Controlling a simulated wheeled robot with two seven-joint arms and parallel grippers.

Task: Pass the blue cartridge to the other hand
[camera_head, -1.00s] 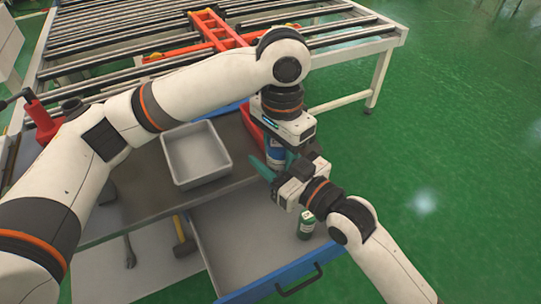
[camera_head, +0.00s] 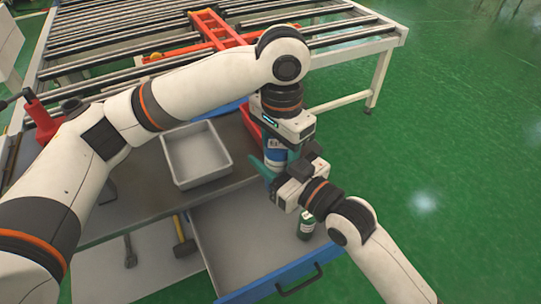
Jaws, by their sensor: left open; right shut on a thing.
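The blue cartridge (camera_head: 274,153) is upright above the right end of the workbench, with a white band on its body. My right gripper (camera_head: 268,168), coming from the lower right, is shut on it low down. My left gripper (camera_head: 279,143) points down from above, at the cartridge's upper part, with its jaws open. The cartridge's top is hidden by my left gripper, and its lower part is partly hidden by my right gripper.
A grey tray (camera_head: 197,155) stands on the workbench. A red bin (camera_head: 252,122) is behind my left gripper. A hammer (camera_head: 183,236) and wrench (camera_head: 130,252) lie on a lower shelf.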

